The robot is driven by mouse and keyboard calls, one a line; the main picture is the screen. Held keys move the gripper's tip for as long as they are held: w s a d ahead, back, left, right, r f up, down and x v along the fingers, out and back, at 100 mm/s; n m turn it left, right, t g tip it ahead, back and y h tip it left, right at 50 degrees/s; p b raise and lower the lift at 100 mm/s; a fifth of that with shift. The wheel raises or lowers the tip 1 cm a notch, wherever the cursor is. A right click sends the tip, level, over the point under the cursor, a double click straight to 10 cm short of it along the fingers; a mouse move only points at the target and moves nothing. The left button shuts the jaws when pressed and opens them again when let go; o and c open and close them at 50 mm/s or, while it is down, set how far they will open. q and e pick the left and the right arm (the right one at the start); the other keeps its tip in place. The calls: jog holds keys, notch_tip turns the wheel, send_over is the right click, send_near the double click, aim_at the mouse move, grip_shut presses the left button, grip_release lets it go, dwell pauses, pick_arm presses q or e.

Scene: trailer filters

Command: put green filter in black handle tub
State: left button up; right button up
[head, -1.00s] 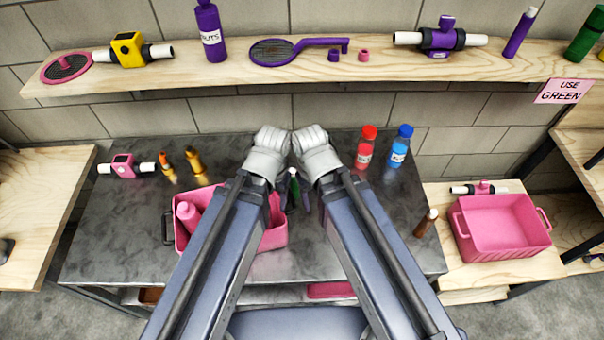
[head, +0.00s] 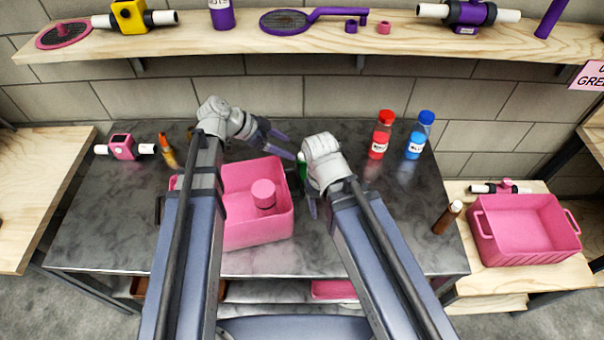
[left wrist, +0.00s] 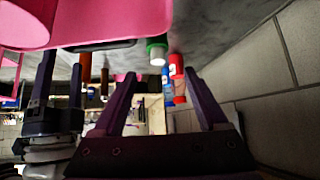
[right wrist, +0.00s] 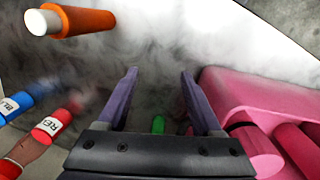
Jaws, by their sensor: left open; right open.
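The green filter (head: 302,166) is at the middle of the dark table, partly hidden by my right gripper. It also shows in the left wrist view (left wrist: 157,50), with a pale end, and in the right wrist view (right wrist: 158,124). The pink tub with the black handle (head: 262,234) is left of it, holding a pink bottle (head: 263,193); my left arm covers part of the tub. My left gripper (head: 285,145) is open and empty beyond the tub, pointing right toward the filter. My right gripper (head: 307,186) is open beside the filter; the filter shows between its fingers near the palm.
A red bottle (head: 381,134) and a blue bottle (head: 419,134) stand at the table's back right. A brown bottle (head: 447,217) is at the right edge. Another pink tub (head: 525,230) stands on the right side table. A pink device (head: 123,147) and an orange item (head: 167,152) are at left.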

aim_at(300, 154)
pick_arm(q)
jog(key=shift+b+x, duration=0.7)
jog(key=shift+x, duration=0.2)
jog(key=shift+d+f+b, duration=0.3)
jog(key=shift+f, duration=0.05)
jog(key=b+x, duration=0.2)
jog(key=x, duration=0.1)
jog(key=b+x, duration=0.1)
jog(key=shift+s+a+f+b, duration=0.1)
jog(key=shift+f+b, duration=0.25)
jog(key=shift+f, duration=0.15)
pick_arm(e)
notch_tip(300, 154, down, 6)
jog(key=shift+r, duration=0.15)
pick_arm(q)
jog(key=shift+d+f, duration=0.2)
jog(key=shift+d, duration=0.1)
pick_arm(e)
jog(key=shift+f, duration=0.2)
pick_arm(q)
jog(key=shift+r, duration=0.1)
pick_arm(e)
jog(key=shift+r, duration=0.1)
pick_arm(q)
jog(key=shift+c, duration=0.3)
grip_shut()
